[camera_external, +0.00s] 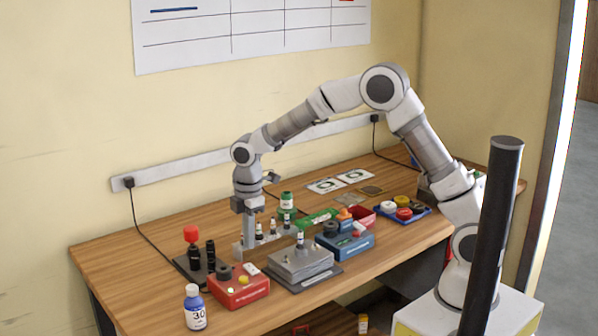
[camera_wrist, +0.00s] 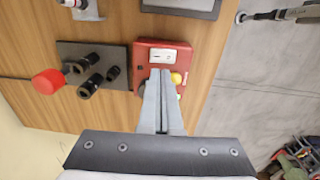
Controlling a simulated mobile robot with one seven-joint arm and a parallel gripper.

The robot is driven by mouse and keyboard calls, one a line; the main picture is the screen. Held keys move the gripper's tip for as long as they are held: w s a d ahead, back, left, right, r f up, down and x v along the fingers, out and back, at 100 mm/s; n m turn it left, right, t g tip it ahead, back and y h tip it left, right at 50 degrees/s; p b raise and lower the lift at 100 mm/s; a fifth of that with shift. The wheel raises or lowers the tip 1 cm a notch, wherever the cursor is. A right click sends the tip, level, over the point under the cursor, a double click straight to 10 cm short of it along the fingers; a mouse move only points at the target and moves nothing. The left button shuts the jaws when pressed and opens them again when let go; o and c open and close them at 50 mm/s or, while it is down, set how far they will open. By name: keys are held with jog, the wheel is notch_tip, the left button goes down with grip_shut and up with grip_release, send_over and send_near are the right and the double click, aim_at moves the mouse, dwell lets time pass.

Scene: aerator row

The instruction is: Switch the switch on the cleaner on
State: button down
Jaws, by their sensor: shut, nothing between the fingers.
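A red box (camera_external: 238,292) stands near the front edge of the bench. It has a white switch plate (camera_external: 250,269), a yellow button and a dark round knob on top. In the wrist view the red box (camera_wrist: 146,82) lies under my fingers, with the white switch plate (camera_wrist: 171,56) just beyond their tips. I cannot read a label naming it as the cleaner, nor tell the switch's position. My gripper (camera_wrist: 160,74) is shut and empty, its fingers pointing at the box and hiding part of its top. In the external view my gripper (camera_external: 248,238) is behind the box; contact is unclear.
A black plate with a red knob (camera_wrist: 48,81) and black posts is left of the box. A grey device (camera_external: 300,264) stands to the right, with a blue box (camera_external: 347,244) beyond. A blue-labelled bottle (camera_external: 194,308) is at the front left. Bare wood lies at the left.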

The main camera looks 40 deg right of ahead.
notch_tip(320, 180, up, 8)
jog(key=shift+s, duration=0.25)
dwell(0.4)
jog(key=s+d+r+m+t, duration=0.1)
jog(key=s+d+r+m, duration=0.35)
jog(key=d, duration=0.35)
jog(key=s+d+r+m+t, duration=0.1)
jog(key=s+d+r+m, duration=0.35)
jog(key=d+r, duration=0.2)
jog(key=s+d+f+m+t, duration=0.2)
jog(key=s+d+m, duration=0.7)
jog(key=s, duration=0.5)
jog(key=shift+s+d+t, duration=0.2)
jog(key=shift+d+t, duration=0.3)
jog(key=shift+d, duration=0.3)
